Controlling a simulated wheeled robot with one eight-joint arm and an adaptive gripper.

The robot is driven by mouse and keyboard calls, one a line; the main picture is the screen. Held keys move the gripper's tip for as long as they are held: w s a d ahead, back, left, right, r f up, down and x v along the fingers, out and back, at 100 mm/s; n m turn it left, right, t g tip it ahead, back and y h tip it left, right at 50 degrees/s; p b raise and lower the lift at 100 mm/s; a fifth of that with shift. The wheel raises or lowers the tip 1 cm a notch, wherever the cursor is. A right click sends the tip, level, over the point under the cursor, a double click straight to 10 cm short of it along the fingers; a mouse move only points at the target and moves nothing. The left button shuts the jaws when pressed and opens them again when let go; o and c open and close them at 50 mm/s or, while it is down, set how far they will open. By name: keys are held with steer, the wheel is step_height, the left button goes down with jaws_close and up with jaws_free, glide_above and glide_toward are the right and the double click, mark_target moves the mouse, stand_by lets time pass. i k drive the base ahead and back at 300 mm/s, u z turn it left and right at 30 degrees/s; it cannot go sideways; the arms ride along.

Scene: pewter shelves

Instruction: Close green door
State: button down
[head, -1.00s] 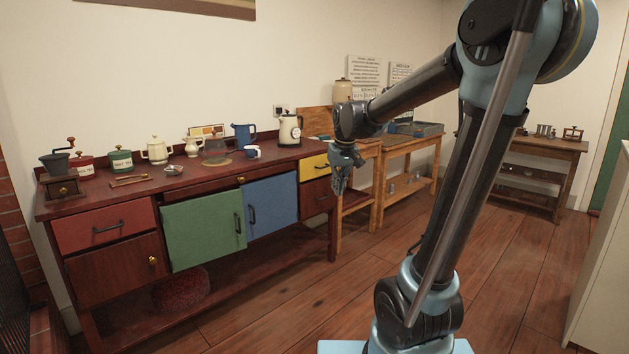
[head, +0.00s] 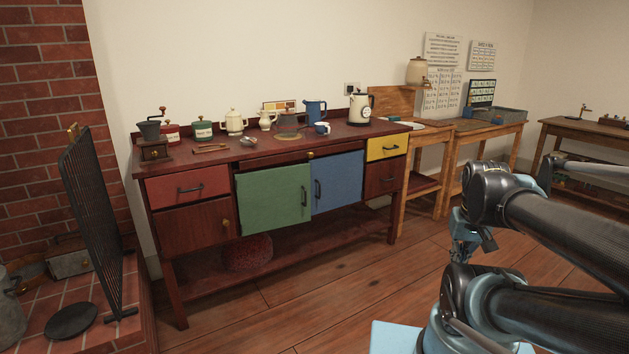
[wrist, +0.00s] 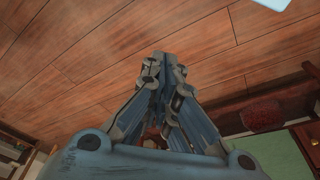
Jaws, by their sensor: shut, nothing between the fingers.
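The green door (head: 273,200) is on the front of the dark red cabinet (head: 290,272), left of the blue door, with a black handle near its right edge. Part of a green panel (wrist: 285,152), apparently this door, shows at the lower right of the wrist view. My gripper (head: 462,252) is to the right of the door, out in front of the cabinet and apart from it. In the wrist view its fingers (wrist: 160,65) are together and empty, over the floor.
The blue door (head: 338,185) is beside the green one. Red and yellow drawers flank the doors. Pots, a kettle (head: 361,108) and mugs stand on the top. A black fire screen (head: 92,225) is at the left. The wooden floor in front of the cabinet is clear.

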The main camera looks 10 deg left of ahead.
mark_target(275, 198)
steer(key=k, duration=1.15)
steer(key=u, duration=0.45)
steer(key=i, duration=2)
steer(key=z, duration=0.6)
